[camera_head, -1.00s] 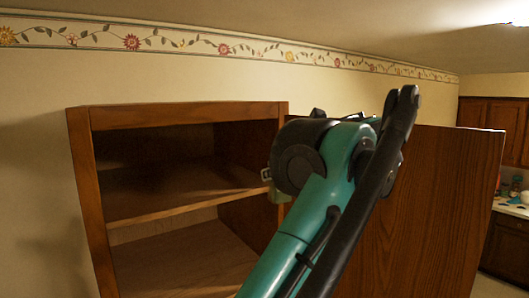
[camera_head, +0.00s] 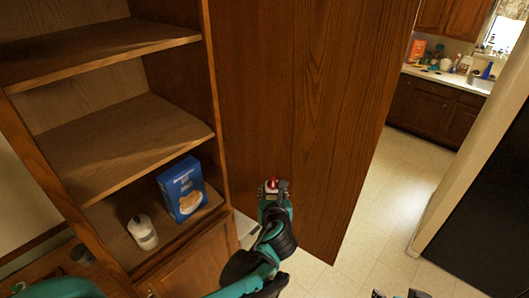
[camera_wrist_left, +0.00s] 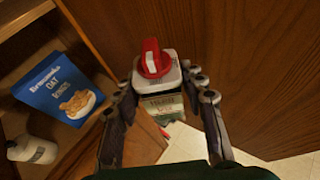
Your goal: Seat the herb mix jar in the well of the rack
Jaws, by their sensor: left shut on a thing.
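A small jar with a red lid (camera_wrist_left: 151,60), pale shoulders and a green-and-white label is held in my left gripper (camera_wrist_left: 160,100); the label is too small to read surely, but it fits the herb mix jar. In the head view the jar (camera_head: 272,184) shows as a red spot between the left fingers (camera_head: 273,190), in front of the cabinet's open door. The left gripper is shut on it, with fingers on both sides. Dark fingertips of my right gripper (camera_head: 397,293) show at the bottom edge, mostly cut off. I do not see the rack in either view.
A wooden cabinet (camera_head: 120,40) has a blue oat box (camera_head: 182,190) and a white bottle (camera_head: 142,232) on its low shelf. Its large door (camera_head: 290,110) stands open close behind the left gripper. Tiled floor (camera_head: 385,205) is clear at right; a cluttered sink counter (camera_head: 450,75) is far off.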

